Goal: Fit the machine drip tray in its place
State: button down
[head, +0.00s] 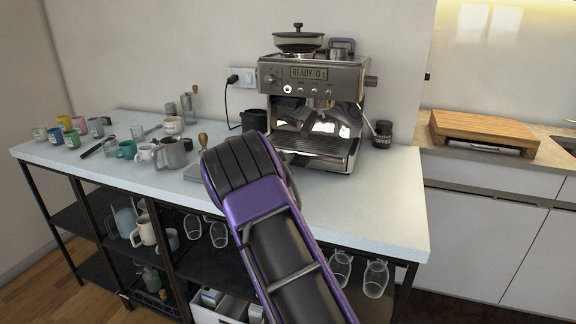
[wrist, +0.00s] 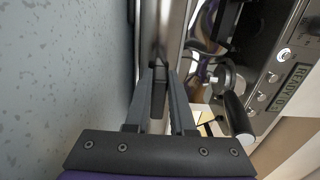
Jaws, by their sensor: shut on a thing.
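The espresso machine (head: 312,82) stands at the back of the white counter, its display reading READY. The drip tray (head: 325,146) shows as a slatted plate at the machine's base, below the group head. I cannot tell whether it is fully seated. In the head view my own arm hides my fingertips, left of the tray. In the wrist view my gripper (wrist: 159,78) has its fingers closed at the tray's metal edge (wrist: 168,30), low beside the counter surface. The machine's front and portafilter (wrist: 237,118) appear to the right there.
Left of my arm, a steel pitcher (head: 173,153) and several cups stand on the counter (head: 365,215). A dark jar (head: 382,134) stands right of the machine. The counter's front right is clear. A wooden board (head: 484,134) lies on the neighbouring cabinets.

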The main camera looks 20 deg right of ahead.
jog(key=shift+x, duration=0.9)
jog(key=shift+r, duration=0.1)
